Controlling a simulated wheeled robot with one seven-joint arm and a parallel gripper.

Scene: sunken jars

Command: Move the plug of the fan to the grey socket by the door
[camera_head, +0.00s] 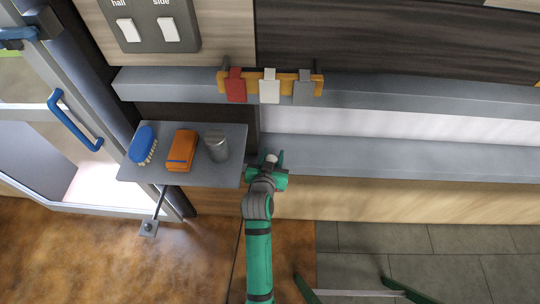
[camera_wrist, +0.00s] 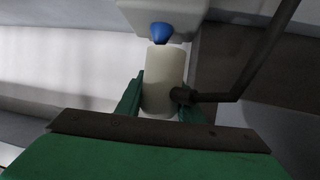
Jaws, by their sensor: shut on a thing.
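My gripper (camera_head: 268,164) is below the wall ledge, just right of the small grey shelf, in the head view. In the wrist view its green fingers (camera_wrist: 160,103) are shut on a white cylinder (camera_wrist: 162,80), which looks like the plug. A dark cord or rod (camera_wrist: 262,55) runs from the cylinder's side to the upper right. A blue tip (camera_wrist: 161,32) is at its far end, close to a pale block (camera_wrist: 165,10); I cannot tell whether they touch. Red (camera_head: 236,88), white (camera_head: 269,90) and grey (camera_head: 303,90) blocks hang on an orange rail. No fan is identifiable.
The grey shelf (camera_head: 130,176) carries a blue brush (camera_head: 142,142), an orange item (camera_head: 181,150) and a metal can (camera_head: 217,146) close to my gripper. A door with a blue handle (camera_head: 75,122) is at left. A switch panel (camera_head: 150,22) is above. Green bars (camera_head: 306,289) are at lower right.

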